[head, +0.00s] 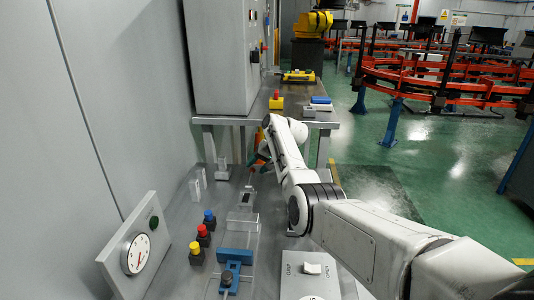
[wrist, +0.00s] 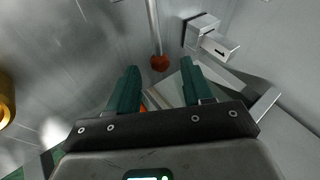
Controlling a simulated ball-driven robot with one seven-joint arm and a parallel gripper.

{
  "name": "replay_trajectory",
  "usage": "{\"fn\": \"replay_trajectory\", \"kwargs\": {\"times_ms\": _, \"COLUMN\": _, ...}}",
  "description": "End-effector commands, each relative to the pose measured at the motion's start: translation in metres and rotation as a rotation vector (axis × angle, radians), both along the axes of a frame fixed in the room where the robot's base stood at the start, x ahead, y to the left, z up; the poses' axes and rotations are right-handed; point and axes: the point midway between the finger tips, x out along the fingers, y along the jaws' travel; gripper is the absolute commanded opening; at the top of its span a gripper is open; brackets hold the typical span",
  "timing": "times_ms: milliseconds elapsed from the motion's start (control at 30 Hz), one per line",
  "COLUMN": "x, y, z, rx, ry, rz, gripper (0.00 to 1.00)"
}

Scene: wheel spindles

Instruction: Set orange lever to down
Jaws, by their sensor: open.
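The orange lever shows in the wrist view as a thin grey rod ending in a red-orange ball knob (wrist: 160,62). My gripper (wrist: 161,72) is open, with its two dark green fingers apart and the knob between or just beyond their tips. I cannot tell whether the fingers touch it. In the head view my gripper (head: 254,164) is at the far part of the grey panel, and a small orange-red spot shows beside it. The lever's rod and base are mostly hidden there.
A pale grey block fixture (wrist: 207,35) sits right of the knob. A grey cabinet (head: 222,60) stands behind.

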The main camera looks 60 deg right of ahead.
Motion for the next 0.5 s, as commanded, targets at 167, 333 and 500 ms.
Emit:
{"fn": "replay_trajectory", "kwargs": {"times_ms": 167, "x": -0.018, "y": 0.001, "z": 0.022, "rx": 0.0, "ry": -0.002, "rz": -0.002, "gripper": 0.5}}
{"fn": "replay_trajectory", "kwargs": {"times_ms": 333, "x": -0.032, "y": 0.001, "z": 0.039, "rx": 0.0, "ry": 0.0, "rz": -0.002, "gripper": 0.5}}
{"fn": "replay_trajectory", "kwargs": {"times_ms": 500, "x": -0.04, "y": 0.002, "z": 0.047, "rx": 0.001, "ry": 0.001, "rz": -0.002, "gripper": 0.5}}
